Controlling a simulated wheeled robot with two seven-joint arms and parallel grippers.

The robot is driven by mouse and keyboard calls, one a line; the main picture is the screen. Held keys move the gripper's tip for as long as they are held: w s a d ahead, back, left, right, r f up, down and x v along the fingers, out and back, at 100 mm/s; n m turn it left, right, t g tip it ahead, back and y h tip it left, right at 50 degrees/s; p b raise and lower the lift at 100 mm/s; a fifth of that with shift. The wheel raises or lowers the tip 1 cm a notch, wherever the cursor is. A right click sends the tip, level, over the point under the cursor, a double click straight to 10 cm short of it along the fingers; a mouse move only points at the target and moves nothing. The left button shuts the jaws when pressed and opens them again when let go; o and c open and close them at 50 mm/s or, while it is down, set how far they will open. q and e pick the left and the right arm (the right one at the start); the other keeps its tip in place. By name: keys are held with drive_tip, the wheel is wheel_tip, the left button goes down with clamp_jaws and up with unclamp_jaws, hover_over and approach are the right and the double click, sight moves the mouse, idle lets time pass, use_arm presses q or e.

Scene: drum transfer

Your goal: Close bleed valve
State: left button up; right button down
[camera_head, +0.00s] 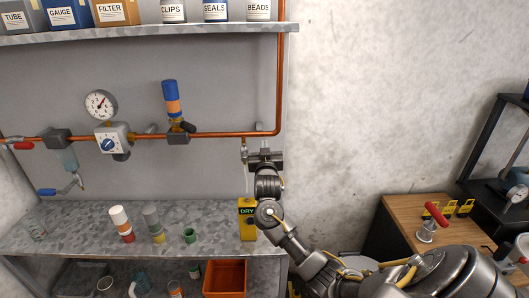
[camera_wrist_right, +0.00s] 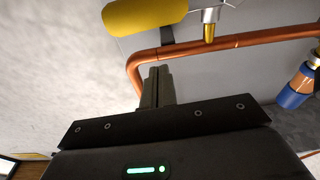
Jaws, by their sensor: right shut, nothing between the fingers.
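A small metal valve fitting (camera_head: 244,150), which looks like the bleed valve, hangs below the right end of the copper pipe. My right gripper (camera_head: 264,154) is just right of the fitting, below the pipe's bend. Its fingers (camera_wrist_right: 156,88) are shut and empty, apart from the yellow handle in the wrist picture. The gripper hides part of the fitting's right side in the head view. My left gripper is not in view.
The copper pipe (camera_head: 215,134) carries a gauge (camera_head: 101,104) and an orange-blue filter (camera_head: 172,97). A yellow DRY container (camera_head: 248,219) stands on the bench (camera_head: 80,221) below the gripper. A shelf (camera_head: 130,36) runs above. The wall to the right is clear.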

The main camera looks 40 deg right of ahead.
drive_tip(key=shift+x, duration=1.05)
drive_tip(key=f, duration=0.1)
drive_tip(key=f+p, duration=0.1)
drive_tip(key=s+f, duration=0.1)
drive_tip(key=f, duration=0.1)
drive_tip(key=shift+a+p, duration=0.3)
